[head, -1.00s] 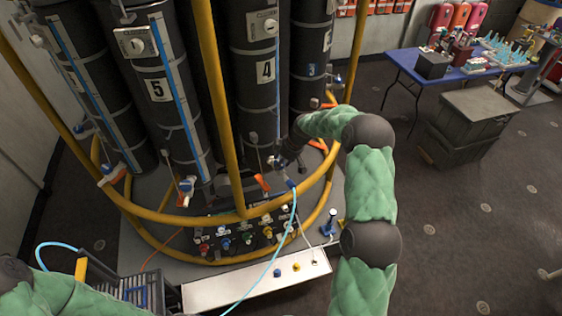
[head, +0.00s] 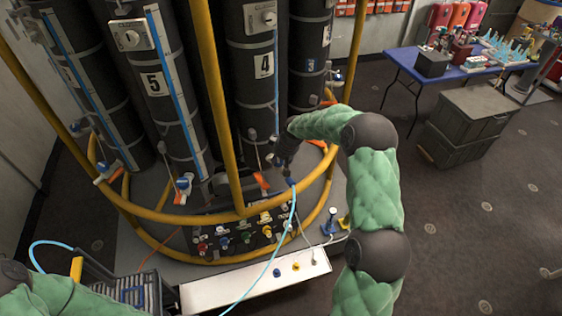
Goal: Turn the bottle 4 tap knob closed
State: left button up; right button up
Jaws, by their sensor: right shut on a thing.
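Bottle 4 (head: 264,100) is a tall dark cylinder with a "4" label and a blue strip, standing inside a yellow ring frame. My right arm reaches in from the right, and my right gripper (head: 277,160) is at the foot of bottle 4, where its tap is. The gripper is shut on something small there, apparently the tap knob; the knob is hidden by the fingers. An orange lever (head: 261,180) shows just below and left of the gripper. My left arm shows at the lower left, but its gripper is out of view.
Bottle 5 (head: 155,110), with a blue-knobbed tap (head: 183,182), stands left of bottle 4; bottle 3 (head: 311,90) is at right. The yellow ring rail (head: 160,216) and a light blue hose (head: 277,250) run in front. Open floor lies right, before grey crates (head: 470,115).

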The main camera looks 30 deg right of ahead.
jog(key=m+h+b, duration=0.1)
jog(key=m+b, duration=0.1)
jog(key=b, duration=0.1)
jog(key=m+h+b, duration=0.1)
jog(key=m+b, duration=0.2)
jog(key=b, duration=0.1)
jog(key=m+h+b, duration=0.1)
jog(key=m+b, duration=0.1)
jog(key=b, duration=0.2)
jog(key=shift+w+a+m, duration=0.3)
jog(key=shift+w+a, duration=0.05)
jog(key=shift+a, duration=0.05)
jog(key=shift+r+m+g+h+b, duration=0.15)
jog(key=shift+m+g+h+b, duration=0.25)
jog(key=shift+m+b, duration=0.7)
jog(key=shift+r+m+g+b, duration=0.2)
jog(key=shift+m+g+b, duration=0.3)
jog(key=shift+m, duration=0.8)
jog(key=shift+d, duration=0.1)
jog(key=o, duration=1.1)
jog(key=shift+w+h, duration=0.1)
jog(key=shift+h, duration=0.2)
jog(key=shift+f, duration=0.2)
jog(key=v, duration=1.2)
jog(key=shift+d, duration=0.1)
